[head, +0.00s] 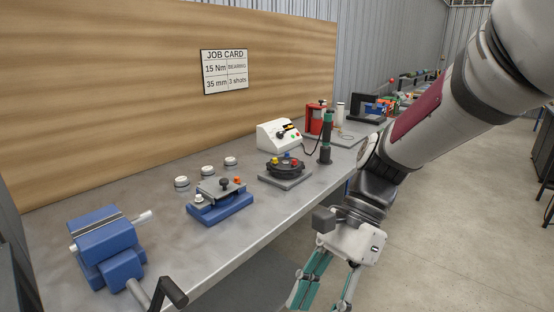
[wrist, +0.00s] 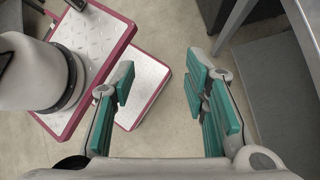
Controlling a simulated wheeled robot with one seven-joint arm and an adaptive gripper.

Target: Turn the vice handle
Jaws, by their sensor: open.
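The blue vice (head: 105,243) stands at the near left end of the grey workbench. A grey screw sticks out of its front low down, with a dark crank-like handle (head: 172,291) at its end, partly cut off by the bottom of the head view. A short light bar (head: 144,217) also sticks out from the vice's right side. My gripper (head: 322,297) hangs off the bench's front side, well to the right of the handle and apart from it. The vice does not show there.
On the workbench (head: 165,238) are a blue fixture (head: 219,204), several white knobs, a dark round fixture (head: 285,168), a white control box (head: 278,135) and a green-and-black upright tool (head: 326,140). A wooden board (head: 130,100) backs the bench. Floor (head: 440,215) is open at right.

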